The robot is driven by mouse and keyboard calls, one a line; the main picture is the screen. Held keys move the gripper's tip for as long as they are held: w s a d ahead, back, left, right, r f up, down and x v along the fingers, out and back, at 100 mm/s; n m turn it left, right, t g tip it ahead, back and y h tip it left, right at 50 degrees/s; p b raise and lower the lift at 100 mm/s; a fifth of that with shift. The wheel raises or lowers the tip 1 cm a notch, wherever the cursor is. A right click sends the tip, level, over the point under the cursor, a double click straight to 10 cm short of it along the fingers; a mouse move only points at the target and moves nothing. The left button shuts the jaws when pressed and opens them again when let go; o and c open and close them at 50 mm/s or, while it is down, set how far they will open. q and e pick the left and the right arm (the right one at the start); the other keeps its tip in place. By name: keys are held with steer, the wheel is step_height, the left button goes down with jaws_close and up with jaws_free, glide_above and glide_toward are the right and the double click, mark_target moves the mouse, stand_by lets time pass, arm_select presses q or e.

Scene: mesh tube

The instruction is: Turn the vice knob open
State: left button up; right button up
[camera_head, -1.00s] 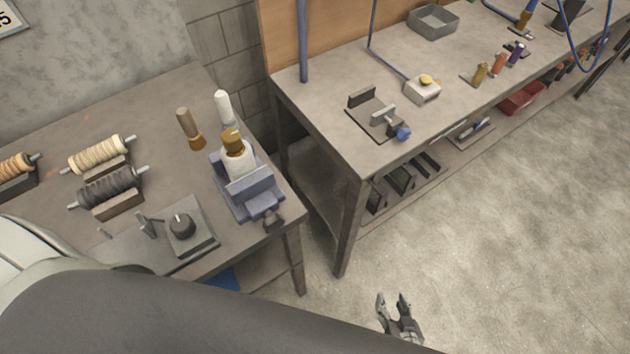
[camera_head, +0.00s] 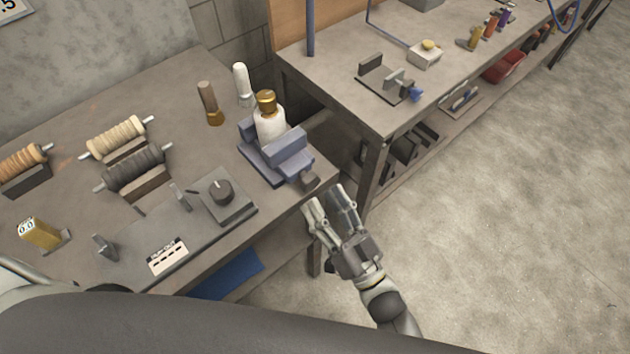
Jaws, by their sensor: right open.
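A blue-grey vice (camera_head: 262,165) stands at the front right corner of the left workbench, with a white bottle with a gold cap (camera_head: 270,121) between its jaws. Its dark grey knob (camera_head: 309,180) sticks out at the front, near the bench edge. My right gripper (camera_head: 327,194) is open, just below and to the right of the knob, its fingers pointing up towards it. I see nothing between the fingers; whether they touch the knob cannot be told. My left gripper is not in view.
The left workbench (camera_head: 100,215) also holds thread spools (camera_head: 118,138), a device with a black dial (camera_head: 221,190) and a wooden-handled tool (camera_head: 209,104). A second bench (camera_head: 340,75) with a small clamp (camera_head: 389,80) stands to the right. The floor at right is clear.

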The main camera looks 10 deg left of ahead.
mark_target(313, 185)
steer(key=x, duration=0.3)
steer(key=shift+w+a+r+p, duration=0.15)
steer(key=shift+w+a+p, duration=0.05)
steer(key=shift+w+p, duration=0.1)
steer(key=shift+w+a, duration=0.15)
steer(key=shift+a, duration=0.1)
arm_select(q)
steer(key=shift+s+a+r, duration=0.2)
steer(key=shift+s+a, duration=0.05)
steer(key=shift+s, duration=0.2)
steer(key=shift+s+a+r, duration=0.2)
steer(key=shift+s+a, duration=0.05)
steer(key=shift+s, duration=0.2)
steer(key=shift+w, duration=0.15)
arm_select(e)
steer(key=shift+c, duration=0.2)
steer(key=c, duration=0.7)
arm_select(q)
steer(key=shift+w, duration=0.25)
arm_select(e)
steer(key=shift+n, duration=0.3)
